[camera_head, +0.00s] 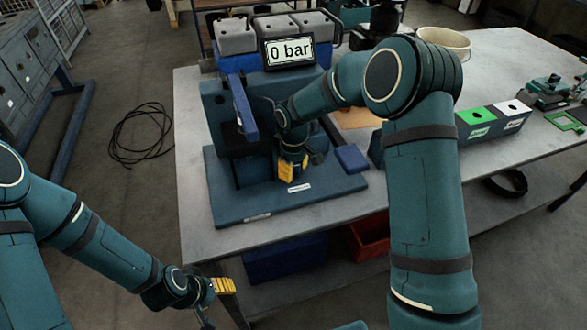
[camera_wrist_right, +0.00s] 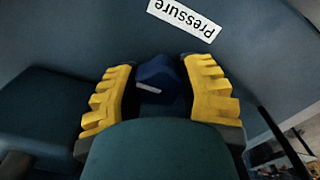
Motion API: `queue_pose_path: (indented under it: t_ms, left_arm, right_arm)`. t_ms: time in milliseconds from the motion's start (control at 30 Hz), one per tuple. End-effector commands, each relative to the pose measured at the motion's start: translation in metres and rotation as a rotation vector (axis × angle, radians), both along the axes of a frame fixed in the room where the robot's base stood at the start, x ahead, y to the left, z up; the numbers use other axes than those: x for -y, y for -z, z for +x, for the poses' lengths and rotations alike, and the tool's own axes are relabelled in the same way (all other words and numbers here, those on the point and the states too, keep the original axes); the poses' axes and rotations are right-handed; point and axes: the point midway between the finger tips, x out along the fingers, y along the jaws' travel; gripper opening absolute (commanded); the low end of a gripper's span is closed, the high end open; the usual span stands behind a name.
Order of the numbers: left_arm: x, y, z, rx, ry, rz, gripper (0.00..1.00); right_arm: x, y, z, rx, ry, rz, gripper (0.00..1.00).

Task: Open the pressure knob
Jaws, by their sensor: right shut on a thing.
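The pressure knob (camera_wrist_right: 158,75) is a dark blue faceted piece in the right wrist view, below an upside-down "Pressure" label (camera_wrist_right: 184,19). My right gripper (camera_wrist_right: 160,92) has its yellow fingers on either side of the knob and is shut on it. In the head view my right gripper (camera_head: 288,171) is low at the front of the blue test stand (camera_head: 228,112), and the knob is hidden there.
The stand's blue base plate (camera_head: 228,202) sits on the grey table (camera_head: 190,130). A blue lever (camera_head: 243,107) and a small blue block (camera_head: 351,158) are near my right gripper. A box with green and white tops (camera_head: 490,127) is farther right. A cable coil (camera_head: 140,135) lies on the floor.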

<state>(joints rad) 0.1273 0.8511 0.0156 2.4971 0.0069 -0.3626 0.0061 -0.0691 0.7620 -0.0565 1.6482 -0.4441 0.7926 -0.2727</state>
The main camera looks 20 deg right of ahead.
Motion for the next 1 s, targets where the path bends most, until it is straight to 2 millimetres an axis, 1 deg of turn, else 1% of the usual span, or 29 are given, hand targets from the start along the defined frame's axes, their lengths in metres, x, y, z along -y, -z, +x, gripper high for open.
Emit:
queue_pose_path:
  t_ms: [67,100,167,200,500,633,767,1000]
  left_arm:
    - [0.0,0.0,0.0,0.0,0.0,0.0,0.56]
    - [0.0,0.0,0.0,0.0,0.0,0.0,0.56]
    - [0.0,0.0,0.0,0.0,0.0,0.0,0.56]
    - [0.0,0.0,0.0,0.0,0.0,0.0,0.56]
    - [0.0,0.0,0.0,0.0,0.0,0.0,0.56]
    - [0.0,0.0,0.0,0.0,0.0,0.0,0.56]
    - [0.0,0.0,0.0,0.0,0.0,0.0,0.56]
    - [0.0,0.0,0.0,0.0,0.0,0.0,0.56]
  right_arm:
    - [0.0,0.002,-0.001,-0.004,0.0,-0.001,0.05]
    - [0.0,0.002,-0.001,-0.004,0.0,-0.001,0.47]
    - [0.0,0.002,-0.001,-0.004,0.001,-0.001,0.68]
    - [0.0,0.001,-0.001,-0.004,0.001,0.0,0.75]
    - [0.0,0.0,0.0,-0.001,0.001,0.0,0.75]
    - [0.0,-0.009,0.0,0.001,0.001,0.0,0.75]
    - [0.0,-0.03,0.001,0.004,0.002,0.002,0.75]
    - [0.0,-0.08,0.0,0.004,0.001,0.0,0.75]
